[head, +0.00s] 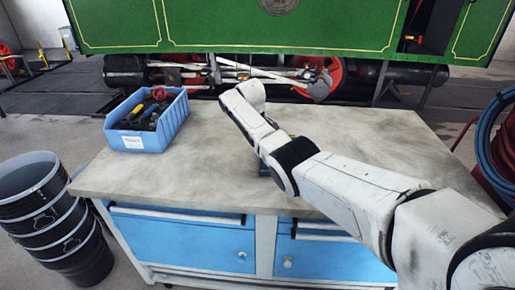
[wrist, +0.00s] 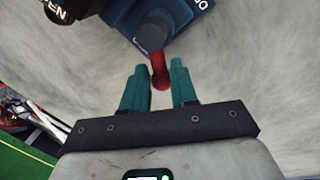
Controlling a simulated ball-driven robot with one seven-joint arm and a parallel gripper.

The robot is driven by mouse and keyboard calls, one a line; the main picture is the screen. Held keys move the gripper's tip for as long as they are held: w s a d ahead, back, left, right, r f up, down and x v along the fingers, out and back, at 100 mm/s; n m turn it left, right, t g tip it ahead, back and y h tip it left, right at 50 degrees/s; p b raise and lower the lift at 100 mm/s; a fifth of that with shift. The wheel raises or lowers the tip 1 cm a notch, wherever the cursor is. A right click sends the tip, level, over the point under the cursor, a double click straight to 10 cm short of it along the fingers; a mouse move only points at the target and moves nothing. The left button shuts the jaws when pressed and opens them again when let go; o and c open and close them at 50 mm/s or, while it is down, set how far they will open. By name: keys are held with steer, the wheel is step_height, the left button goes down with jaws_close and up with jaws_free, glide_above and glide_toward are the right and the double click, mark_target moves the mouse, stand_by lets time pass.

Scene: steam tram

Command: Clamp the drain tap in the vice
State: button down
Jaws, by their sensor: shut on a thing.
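In the wrist view, my gripper (wrist: 160,86) has its two teal fingers on either side of a red handle (wrist: 160,72) and is shut on it. The handle runs down from a dark rounded end on a blue body (wrist: 178,18), which looks like the vice, with part of some white lettering showing. In the head view, my arm covers the gripper and most of the vice; only a bit of blue (head: 263,170) shows beside the arm. I cannot make out the drain tap for certain in either view.
A blue bin (head: 147,139) with dark tools and a red round part stands on the bench (head: 385,130) at left. The bench top is otherwise mostly clear. Stacked black buckets (head: 58,225) stand left of the bench, and hoses (head: 495,140) hang at right. The green tram (head: 230,25) is behind.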

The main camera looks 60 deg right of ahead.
steer(key=shift+d+m+g+b, duration=0.15)
steer(key=shift+d+m+b, duration=0.1)
steer(key=shift+m+b, duration=0.4)
steer(key=shift+d+m+g+b, duration=0.2)
steer(key=shift+m+b, duration=0.3)
steer(key=shift+m, duration=0.25)
steer(key=shift+s, duration=0.1)
steer(key=c, duration=1.1)
jaws_free()
steer(key=v, duration=1.1)
steer(key=shift+d, duration=0.15)
steer(key=shift+f, duration=0.1)
